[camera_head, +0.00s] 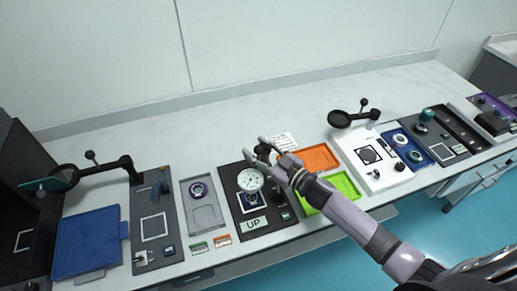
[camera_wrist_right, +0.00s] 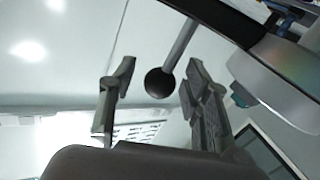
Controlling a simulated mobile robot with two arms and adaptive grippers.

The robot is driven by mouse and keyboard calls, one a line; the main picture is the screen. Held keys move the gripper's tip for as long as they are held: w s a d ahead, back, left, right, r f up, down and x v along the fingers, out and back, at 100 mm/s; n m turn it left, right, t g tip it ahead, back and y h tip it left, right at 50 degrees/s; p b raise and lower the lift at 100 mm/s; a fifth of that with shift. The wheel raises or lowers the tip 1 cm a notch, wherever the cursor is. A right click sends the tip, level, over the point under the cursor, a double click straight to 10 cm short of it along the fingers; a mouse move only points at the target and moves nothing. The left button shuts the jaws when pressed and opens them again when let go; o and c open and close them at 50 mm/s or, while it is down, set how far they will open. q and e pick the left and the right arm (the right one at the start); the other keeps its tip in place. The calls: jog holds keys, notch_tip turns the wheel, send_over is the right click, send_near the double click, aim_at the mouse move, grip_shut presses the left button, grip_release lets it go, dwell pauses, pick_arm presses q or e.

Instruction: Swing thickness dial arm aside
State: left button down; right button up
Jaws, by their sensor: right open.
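The thickness dial (camera_head: 250,180) has a round white face and stands over a black base plate (camera_head: 240,219) marked UP. A ball-ended lever, its black knob (camera_wrist_right: 159,82) on a grey rod (camera_wrist_right: 180,45), shows in the right wrist view. My right gripper (camera_head: 257,149) reaches in from the lower right, just behind the dial. It is open, and in the wrist view (camera_wrist_right: 160,72) the knob appears between its two fingers, with gaps on both sides. How deep the knob sits between them is unclear. My left gripper is out of view.
An orange tray (camera_head: 318,157) and a green tray (camera_head: 345,184) lie right of the dial plate, partly under my arm. A grey tray (camera_head: 203,218) is on its left. Magnifier arms stand at left (camera_head: 100,170) and back right (camera_head: 352,118). The bench behind (camera_head: 220,115) is clear.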

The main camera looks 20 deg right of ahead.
jog(key=shift+c, duration=0.6)
grip_shut()
